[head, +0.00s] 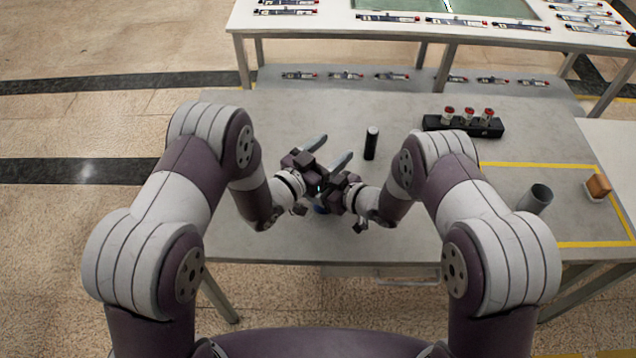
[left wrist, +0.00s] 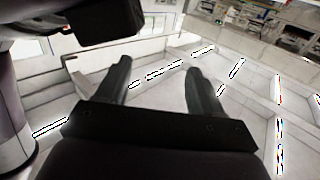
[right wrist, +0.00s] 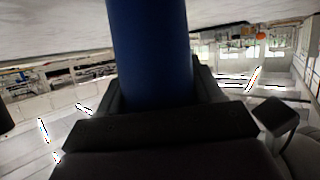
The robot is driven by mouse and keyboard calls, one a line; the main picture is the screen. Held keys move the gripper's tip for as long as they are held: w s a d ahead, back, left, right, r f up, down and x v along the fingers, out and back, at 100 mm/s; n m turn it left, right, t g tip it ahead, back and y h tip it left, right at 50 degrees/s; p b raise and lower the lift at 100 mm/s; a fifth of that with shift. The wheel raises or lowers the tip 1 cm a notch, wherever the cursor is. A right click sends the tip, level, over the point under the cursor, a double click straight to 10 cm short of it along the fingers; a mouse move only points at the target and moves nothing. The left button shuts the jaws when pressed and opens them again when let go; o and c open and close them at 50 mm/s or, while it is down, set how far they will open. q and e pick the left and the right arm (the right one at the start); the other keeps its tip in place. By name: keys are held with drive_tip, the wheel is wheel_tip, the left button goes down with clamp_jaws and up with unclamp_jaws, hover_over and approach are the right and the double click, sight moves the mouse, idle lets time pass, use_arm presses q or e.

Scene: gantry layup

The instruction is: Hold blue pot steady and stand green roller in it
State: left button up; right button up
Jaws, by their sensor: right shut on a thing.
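A blue pot (right wrist: 150,50) fills the middle of the right wrist view, between my right fingers. In the head view only a small blue patch (head: 320,209) of it shows below the grippers; the rest is hidden. My right gripper (head: 328,200) is shut on it. My left gripper (head: 330,151) is open, close beside the right one, with nothing between its fingers (left wrist: 158,78) in the left wrist view. I see no clearly green roller. A dark, near-black cylinder (head: 371,143) stands upright on the table beyond the grippers; its colour is hard to tell.
A black rack (head: 435,122) with red-capped items stands at the back right. Several thin tools lie along the rear edge. The left tabletop (head: 255,110) is clear.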

use_arm(q)
drive_tip(key=v, duration=1.2)
use_arm(e)
drive_tip(key=o, duration=1.1)
